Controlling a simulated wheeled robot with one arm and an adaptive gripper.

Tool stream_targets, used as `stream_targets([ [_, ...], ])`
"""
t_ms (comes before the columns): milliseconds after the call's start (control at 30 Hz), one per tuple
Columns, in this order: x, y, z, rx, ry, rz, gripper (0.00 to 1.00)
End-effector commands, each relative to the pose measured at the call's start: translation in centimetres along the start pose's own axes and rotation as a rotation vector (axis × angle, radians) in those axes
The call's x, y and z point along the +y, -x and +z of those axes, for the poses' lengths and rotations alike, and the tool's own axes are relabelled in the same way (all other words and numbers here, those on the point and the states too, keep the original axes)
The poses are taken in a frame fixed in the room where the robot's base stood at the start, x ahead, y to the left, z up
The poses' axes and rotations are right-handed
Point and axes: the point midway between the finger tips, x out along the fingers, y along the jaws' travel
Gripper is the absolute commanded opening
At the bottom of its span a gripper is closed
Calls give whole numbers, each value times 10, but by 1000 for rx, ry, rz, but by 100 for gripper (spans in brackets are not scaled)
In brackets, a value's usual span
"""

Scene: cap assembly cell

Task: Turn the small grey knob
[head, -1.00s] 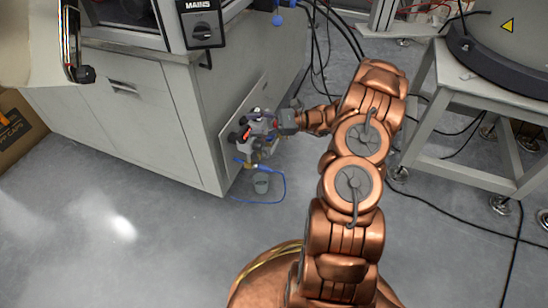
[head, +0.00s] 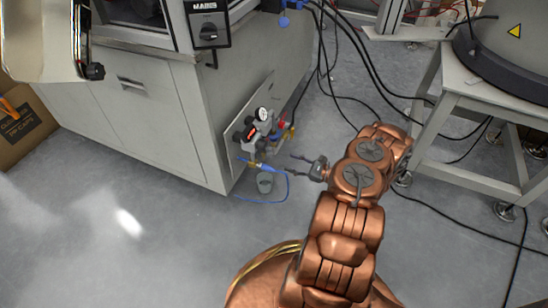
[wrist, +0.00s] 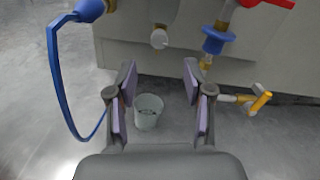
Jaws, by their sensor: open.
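A small grey knob (wrist: 159,38) shows at the top middle of the wrist view, on the underside of the air unit (head: 258,135) mounted low on the cabinet side. I cannot make the knob out clearly in the head view. My gripper (wrist: 159,68) is open and empty. Its two fingers lie left and right of the knob's line in the wrist view, with the knob beyond the tips and not touched. In the head view my gripper (head: 295,166) is right of the air unit, apart from it.
A small grey bucket (wrist: 148,112) stands on the floor below the knob; a blue hose (wrist: 57,90) loops left of it. A red-handled valve with a blue fitting (wrist: 218,40) and a yellow-handled valve (wrist: 259,102) are on the right. A metal stand (head: 465,130) is further right.

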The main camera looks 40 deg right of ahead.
Motion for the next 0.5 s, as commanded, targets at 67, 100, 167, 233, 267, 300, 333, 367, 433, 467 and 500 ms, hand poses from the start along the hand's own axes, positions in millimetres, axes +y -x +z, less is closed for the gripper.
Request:
stream_targets([
  [67, 0, -9, -2, -1, 1, 1, 51],
  [100, 1, -14, -2, -1, 1, 2, 51],
  [167, 1, -24, -3, 0, 1, 4, 51],
  [233, 2, -35, -3, 0, 0, 4, 51],
  [267, 2, -39, -3, 0, -1, 4, 51],
  [300, 2, -45, -3, 1, -2, 4, 51],
  [333, 3, -49, -3, 1, -2, 5, 51],
  [367, 2, -53, -2, 0, -2, 5, 51],
  [433, 2, -60, -2, 0, -1, 5, 51],
  [467, 1, -63, -1, 0, 0, 3, 51],
  [500, 1, -66, -1, 0, 0, 3, 51],
])
